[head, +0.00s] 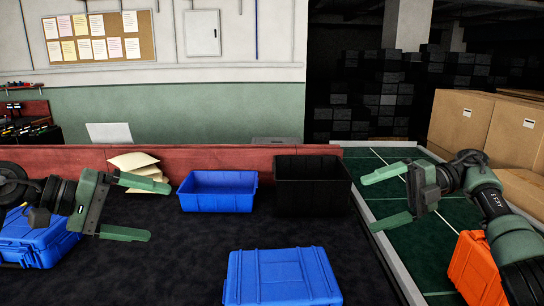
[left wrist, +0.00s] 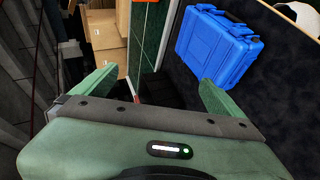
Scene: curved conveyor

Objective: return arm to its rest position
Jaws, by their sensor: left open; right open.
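My left gripper (head: 141,209) is at the left of the head view, above the dark work surface, with its two green fingers wide apart and nothing between them. My right gripper (head: 383,198) is at the right, over the green conveyor (head: 385,158), also open and empty. In the left wrist view the left gripper's fingers (left wrist: 151,90) stand apart, and a blue case (left wrist: 217,47) shows beyond them, clear of the fingers.
A blue bin (head: 218,190) and a black bin (head: 312,185) stand at the back. A blue case (head: 282,277) lies front centre, another blue case (head: 38,238) at left. An orange case (head: 477,268) is at right. Pale envelopes (head: 135,163) lie behind my left gripper. Cardboard boxes (head: 462,119) stand far right.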

